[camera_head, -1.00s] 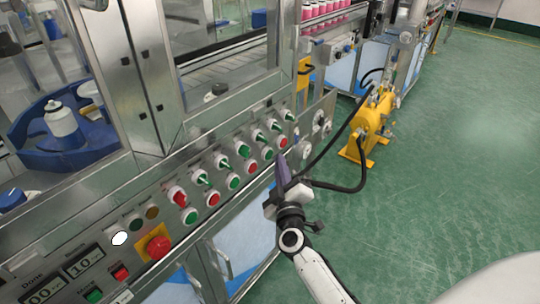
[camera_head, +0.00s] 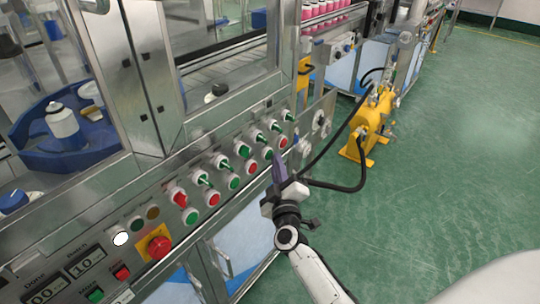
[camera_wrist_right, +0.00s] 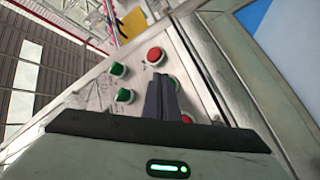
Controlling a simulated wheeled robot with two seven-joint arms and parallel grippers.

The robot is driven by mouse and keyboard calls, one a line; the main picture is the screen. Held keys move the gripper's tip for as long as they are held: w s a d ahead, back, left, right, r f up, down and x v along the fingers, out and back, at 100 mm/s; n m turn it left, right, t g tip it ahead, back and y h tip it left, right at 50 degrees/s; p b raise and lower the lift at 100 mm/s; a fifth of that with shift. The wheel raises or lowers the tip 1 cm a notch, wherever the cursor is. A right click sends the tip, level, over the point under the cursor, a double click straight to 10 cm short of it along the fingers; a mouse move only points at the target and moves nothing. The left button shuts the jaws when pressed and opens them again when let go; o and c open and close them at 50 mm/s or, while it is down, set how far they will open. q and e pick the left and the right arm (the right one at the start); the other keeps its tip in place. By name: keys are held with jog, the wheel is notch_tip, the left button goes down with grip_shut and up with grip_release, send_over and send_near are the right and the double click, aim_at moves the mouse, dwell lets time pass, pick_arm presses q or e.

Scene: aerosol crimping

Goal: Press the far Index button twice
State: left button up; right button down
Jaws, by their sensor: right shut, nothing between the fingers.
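The control panel (camera_head: 150,205) on the machine front carries two rows of red and green buttons and knobs. At its far end are a red button (camera_head: 282,142), a green button (camera_head: 268,154) and a green knob (camera_head: 288,116). I cannot read which is labelled Index. My right gripper (camera_head: 279,166) is shut and empty, just in front of the panel's far part. In the right wrist view its closed fingers (camera_wrist_right: 161,97) overlap the panel between a red button (camera_wrist_right: 155,56) and a partly hidden red one (camera_wrist_right: 187,118). Contact cannot be told. My left gripper is out of view.
A red emergency button (camera_head: 158,246) and number displays (camera_head: 85,262) are at the panel's near end. A yellow machine unit (camera_head: 372,125) with black hoses stands beyond my right arm. Green floor (camera_head: 450,150) at the right is open.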

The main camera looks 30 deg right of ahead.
jog(key=shift+w+a+r, duration=0.2)
jog(key=shift+w+a, duration=0.1)
jog(key=shift+w, duration=0.15)
jog(key=shift+s, duration=0.1)
dwell(0.4)
jog(key=shift+s+d+p, duration=0.3)
jog(key=shift+s+p, duration=0.45)
jog(key=shift+s, duration=0.15)
jog(key=s+p, duration=0.1)
jog(key=s+d, duration=0.1)
jog(key=s, duration=0.1)
jog(key=s+d+p, duration=0.1)
jog(key=shift+s+p, duration=0.2)
jog(key=shift+p, duration=0.1)
dwell(0.5)
